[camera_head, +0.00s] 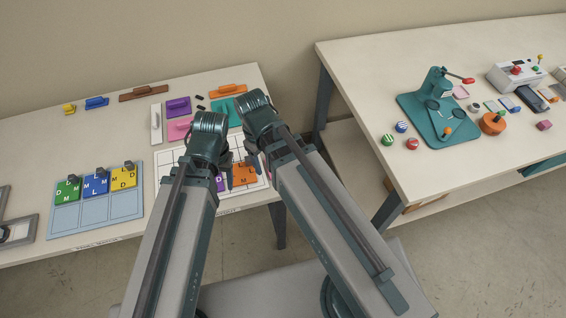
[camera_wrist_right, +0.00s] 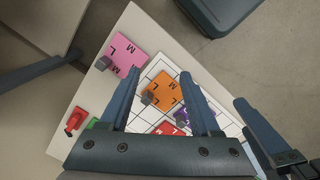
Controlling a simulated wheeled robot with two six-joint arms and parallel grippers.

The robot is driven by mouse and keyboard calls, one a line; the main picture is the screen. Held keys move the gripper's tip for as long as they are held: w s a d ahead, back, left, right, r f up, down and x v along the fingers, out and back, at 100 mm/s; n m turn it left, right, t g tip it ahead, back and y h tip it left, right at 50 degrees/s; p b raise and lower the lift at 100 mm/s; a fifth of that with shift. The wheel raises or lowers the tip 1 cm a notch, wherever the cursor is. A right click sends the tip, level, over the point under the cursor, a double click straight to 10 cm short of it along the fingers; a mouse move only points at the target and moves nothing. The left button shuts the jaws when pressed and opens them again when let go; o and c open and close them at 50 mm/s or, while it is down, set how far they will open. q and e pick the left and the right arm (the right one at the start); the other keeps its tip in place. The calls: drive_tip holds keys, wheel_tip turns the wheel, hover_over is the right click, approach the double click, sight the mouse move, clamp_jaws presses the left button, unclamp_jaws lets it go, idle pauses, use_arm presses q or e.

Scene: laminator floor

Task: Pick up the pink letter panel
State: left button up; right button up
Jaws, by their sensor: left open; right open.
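The pink letter panel (camera_wrist_right: 125,54), a square plate with dark letters and a small grey knob, lies near the table corner at the upper left of the right wrist view. My right arm seems to hide it in the head view. My right gripper (camera_wrist_right: 158,88) is open and empty, its fingers either side of the orange letter panel (camera_wrist_right: 162,93) in that picture; the pink panel lies beyond its left finger. My left gripper (camera_head: 225,172) is open over the grid sheet in the head view, close to the right one. Part of it shows at the right of the right wrist view.
Purple (camera_wrist_right: 183,115) and red (camera_wrist_right: 167,129) letter panels lie on the white grid sheet. A blue tray (camera_head: 97,215) with green, blue and yellow panels stands to the left. Several coloured handled tools, including a pink one (camera_head: 180,129), lie behind. A second table (camera_head: 360,85) stands right.

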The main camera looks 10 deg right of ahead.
drive_tip(key=w+d+n+y, duration=0.1)
drive_tip(key=w+d+n, duration=0.7)
drive_tip(key=w+n, duration=0.3)
use_arm(q)
wheel_tip(320, 180, down, 8)
drive_tip(key=b, duration=0.8)
drive_tip(key=shift+a+f, duration=0.1)
drive_tip(key=shift+f, duration=0.05)
use_arm(e)
wheel_tip(320, 180, down, 8)
drive_tip(key=shift+w+f, duration=0.15)
drive_tip(key=shift+f, duration=0.05)
drive_tip(key=shift+r, duration=0.1)
use_arm(q)
wheel_tip(320, 180, down, 5)
drive_tip(key=b, duration=0.5)
drive_tip(key=shift+f, duration=0.1)
use_arm(e)
drive_tip(key=f, duration=0.5)
drive_tip(key=shift+s+d+f, duration=0.15)
drive_tip(key=shift+s, duration=0.15)
clamp_jaws()
